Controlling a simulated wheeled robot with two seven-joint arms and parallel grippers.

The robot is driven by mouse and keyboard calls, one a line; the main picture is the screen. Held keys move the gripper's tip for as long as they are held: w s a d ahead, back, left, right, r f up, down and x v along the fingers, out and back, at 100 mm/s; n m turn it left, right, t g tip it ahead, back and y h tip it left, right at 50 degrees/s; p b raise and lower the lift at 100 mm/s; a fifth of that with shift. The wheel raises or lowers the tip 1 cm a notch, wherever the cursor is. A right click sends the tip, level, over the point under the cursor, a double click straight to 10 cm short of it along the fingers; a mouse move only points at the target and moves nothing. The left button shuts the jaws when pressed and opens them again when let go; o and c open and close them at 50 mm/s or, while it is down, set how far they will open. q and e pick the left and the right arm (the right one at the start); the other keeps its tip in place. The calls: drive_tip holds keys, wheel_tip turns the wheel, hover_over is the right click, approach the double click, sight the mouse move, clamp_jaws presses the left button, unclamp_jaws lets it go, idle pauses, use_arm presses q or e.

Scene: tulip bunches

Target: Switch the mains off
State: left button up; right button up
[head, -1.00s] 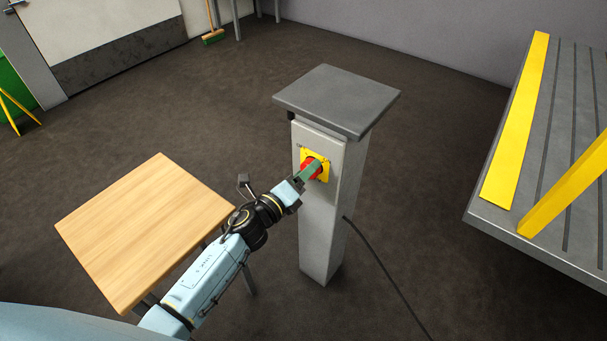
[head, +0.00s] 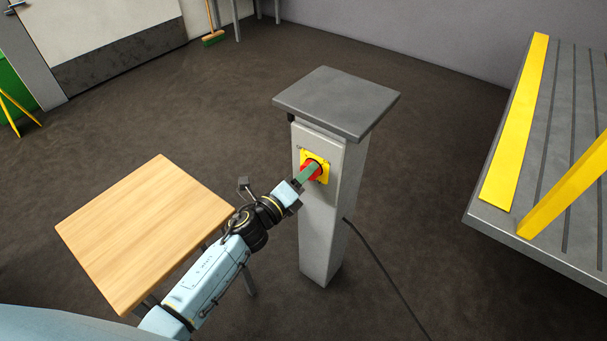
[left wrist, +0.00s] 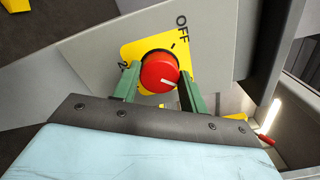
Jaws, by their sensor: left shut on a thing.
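A grey pedestal (head: 322,230) stands on the floor with a yellow switch plate (head: 324,164) on its front. A red round knob (head: 314,166) sits on the plate. In the left wrist view the knob (left wrist: 158,68) has a white line low on its face, slanting toward the right finger and not toward the OFF lettering at upper right. A partly hidden letter shows at the plate's left. My left gripper (left wrist: 158,76) has its green fingers shut on the knob, one on each side. My right gripper is not in view.
A wooden table (head: 140,225) stands left of the pedestal, under my left arm. A grey platform (head: 560,130) with yellow edging is at the right. A black cable (head: 385,270) runs from the pedestal across the floor. A broom (head: 213,38) stands at the back.

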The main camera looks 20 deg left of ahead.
use_arm(q)
drive_tip(key=shift+f+n+p, duration=0.15)
drive_tip(key=shift+n+p, duration=2.75)
drive_tip(key=shift+n, duration=5.6)
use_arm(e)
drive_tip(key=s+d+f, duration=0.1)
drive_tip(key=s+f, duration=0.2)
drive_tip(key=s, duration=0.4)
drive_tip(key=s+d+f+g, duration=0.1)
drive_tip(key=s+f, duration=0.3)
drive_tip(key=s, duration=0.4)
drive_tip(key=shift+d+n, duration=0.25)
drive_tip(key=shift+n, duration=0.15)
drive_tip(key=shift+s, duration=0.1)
use_arm(q)
drive_tip(key=o, duration=1)
drive_tip(key=shift+s, duration=0.15)
